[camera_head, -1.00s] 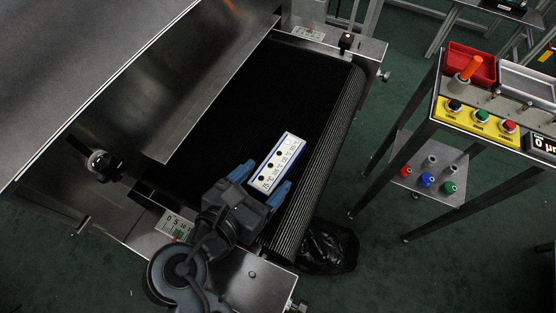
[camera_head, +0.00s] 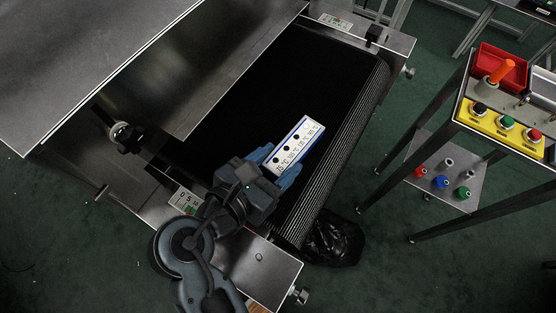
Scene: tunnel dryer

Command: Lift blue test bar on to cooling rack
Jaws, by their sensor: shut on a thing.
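The blue test bar (camera_head: 302,139) has a white face with black dots and temperature marks, and a blue edge. It lies slanted over the black belt, its far end pointing up and right. My gripper (camera_head: 275,165) is shut on its near end, one finger on each side. I cannot tell whether the bar touches the belt or is just above it. I cannot make out a cooling rack in this view.
The dark belt (camera_head: 330,70) ends at a ribbed right edge, with the metal hood (camera_head: 235,80) on its left. A control stand (camera_head: 505,125) with coloured buttons and a lower shelf (camera_head: 450,180) stands right. A black bag (camera_head: 335,238) lies below the belt end.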

